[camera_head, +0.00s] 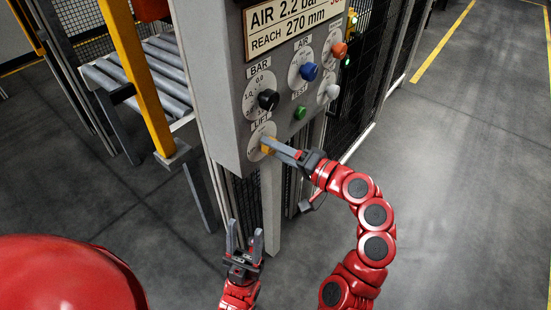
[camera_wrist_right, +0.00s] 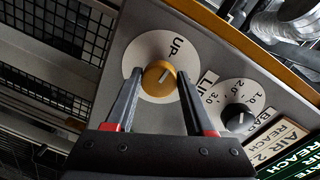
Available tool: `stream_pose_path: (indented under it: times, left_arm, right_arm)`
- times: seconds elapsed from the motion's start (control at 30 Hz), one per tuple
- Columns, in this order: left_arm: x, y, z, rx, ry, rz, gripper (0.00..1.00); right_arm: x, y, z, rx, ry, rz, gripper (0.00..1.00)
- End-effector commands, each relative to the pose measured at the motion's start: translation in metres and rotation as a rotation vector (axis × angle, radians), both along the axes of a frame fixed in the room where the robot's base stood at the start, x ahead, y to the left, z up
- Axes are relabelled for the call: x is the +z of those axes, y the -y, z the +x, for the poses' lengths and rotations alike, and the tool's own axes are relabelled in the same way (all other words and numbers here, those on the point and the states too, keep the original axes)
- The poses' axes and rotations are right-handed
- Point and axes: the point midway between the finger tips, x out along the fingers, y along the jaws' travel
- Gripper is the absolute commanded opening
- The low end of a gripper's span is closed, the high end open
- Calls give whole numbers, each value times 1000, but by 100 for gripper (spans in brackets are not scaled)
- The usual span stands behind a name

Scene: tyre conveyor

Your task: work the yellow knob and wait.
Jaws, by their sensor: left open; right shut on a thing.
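The yellow knob (camera_head: 267,145) sits on a white dial labelled LIFT, at the bottom left of the grey control panel (camera_head: 228,110).
Above the yellow knob are a black BAR knob (camera_head: 268,100), a blue AIR knob (camera_head: 309,72), a green button (camera_head: 300,113), a red-orange knob (camera_head: 339,50) and a white knob (camera_head: 332,92). A roller conveyor (camera_head: 150,75) stands at left. Open floor (camera_head: 460,170) lies to the right.

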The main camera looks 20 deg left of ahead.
Motion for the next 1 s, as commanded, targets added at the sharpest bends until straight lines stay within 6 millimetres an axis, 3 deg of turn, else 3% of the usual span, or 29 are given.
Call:
stream_pose_path:
  times: [0.03,0.2,0.77,0.8,0.93,1.0]
  left_arm:
    - [-9,0,0,0,0,0,50]
    - [-16,0,0,0,0,0,50]
    - [-18,0,0,0,0,0,50]
    - [-18,0,0,0,0,0,50]
    - [-18,0,0,0,0,0,50]
    - [-18,0,0,0,0,0,50]
  right_arm:
    - [-7,-1,-1,2,17,-12,0]
    - [-5,0,0,1,65,-30,0]
    - [-4,0,0,2,89,-40,0]
    - [-4,0,0,2,89,-40,59]
    - [-3,0,0,1,89,-39,83]
    - [-3,0,0,1,90,-38,83]
